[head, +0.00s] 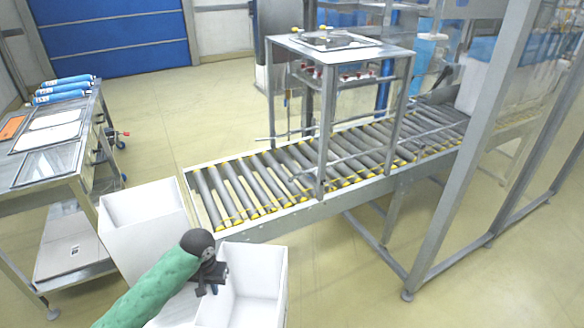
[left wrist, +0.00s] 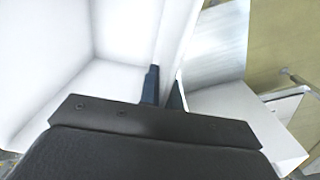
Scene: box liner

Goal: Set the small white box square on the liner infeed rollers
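A white open-topped box (head: 279,285) is at the bottom centre of the head view, in front of the near end of the rollers and apart from them. My left gripper (head: 210,283) points down at its left wall. In the left wrist view my two dark fingers (left wrist: 164,90) stand on either side of a white wall (left wrist: 178,40) and appear closed on it. The liner infeed rollers (head: 250,185) are bare at their near end. Another white open box (head: 147,235) stands left of them. My right gripper is not in view.
A metal frame (head: 325,130) stands over the middle of the conveyor. A steel table (head: 85,150) with blue rolls (head: 62,92) is at left. A tall metal post (head: 465,150) rises at right. Open floor lies behind the conveyor.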

